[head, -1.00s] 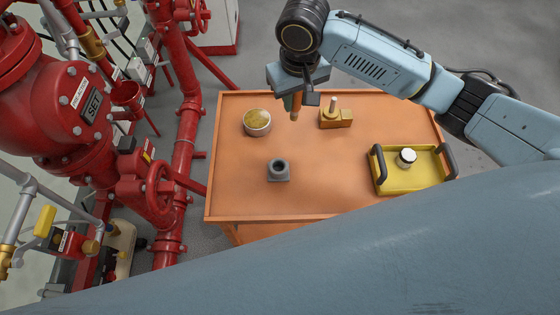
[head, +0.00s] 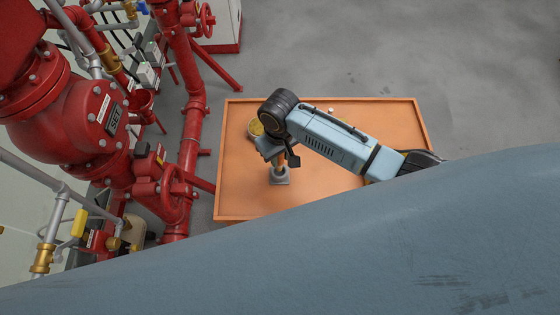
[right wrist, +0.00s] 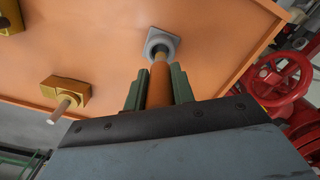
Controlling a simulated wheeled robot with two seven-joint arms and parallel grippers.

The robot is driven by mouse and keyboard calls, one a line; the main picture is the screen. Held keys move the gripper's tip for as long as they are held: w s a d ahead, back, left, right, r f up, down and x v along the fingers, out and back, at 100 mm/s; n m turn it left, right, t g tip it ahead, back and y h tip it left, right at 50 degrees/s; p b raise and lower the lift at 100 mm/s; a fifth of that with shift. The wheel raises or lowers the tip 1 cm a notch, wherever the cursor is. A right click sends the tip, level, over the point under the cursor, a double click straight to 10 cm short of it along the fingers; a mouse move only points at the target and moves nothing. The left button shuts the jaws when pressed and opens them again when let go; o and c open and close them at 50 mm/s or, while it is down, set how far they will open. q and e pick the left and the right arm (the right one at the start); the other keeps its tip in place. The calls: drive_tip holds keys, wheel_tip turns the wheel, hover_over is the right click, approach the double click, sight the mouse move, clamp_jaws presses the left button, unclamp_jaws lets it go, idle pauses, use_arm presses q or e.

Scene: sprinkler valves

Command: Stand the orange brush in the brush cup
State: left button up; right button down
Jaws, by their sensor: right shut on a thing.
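The orange brush (right wrist: 160,85) is upright between the green fingers of my right gripper (right wrist: 157,78), which is shut on it. In the head view the brush (head: 279,162) shows only a little below my right gripper (head: 276,157). The grey brush cup (head: 280,178) stands on the orange table, directly below the brush. In the right wrist view the brush's tan lower end overlaps the opening of the cup (right wrist: 163,42). I cannot tell whether the end is inside the cup or just above it. My left gripper is out of view.
A brass block with a peg (right wrist: 66,92) shows in the right wrist view. My arm hides much of the table's right side. Red pipes and valves (head: 175,195) stand close at the left.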

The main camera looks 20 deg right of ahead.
sight(280, 163)
drive_tip(key=shift+f, duration=1.7)
drive_tip(key=shift+f, duration=0.1)
drive_tip(key=shift+f, duration=0.1)
drive_tip(key=c, duration=1.2)
unclamp_jaws()
wheel_tip(280, 163, up, 12)
drive_tip(key=shift+r+p, duration=0.25)
drive_tip(key=shift+p, duration=0.2)
drive_tip(key=shift+f, duration=0.1)
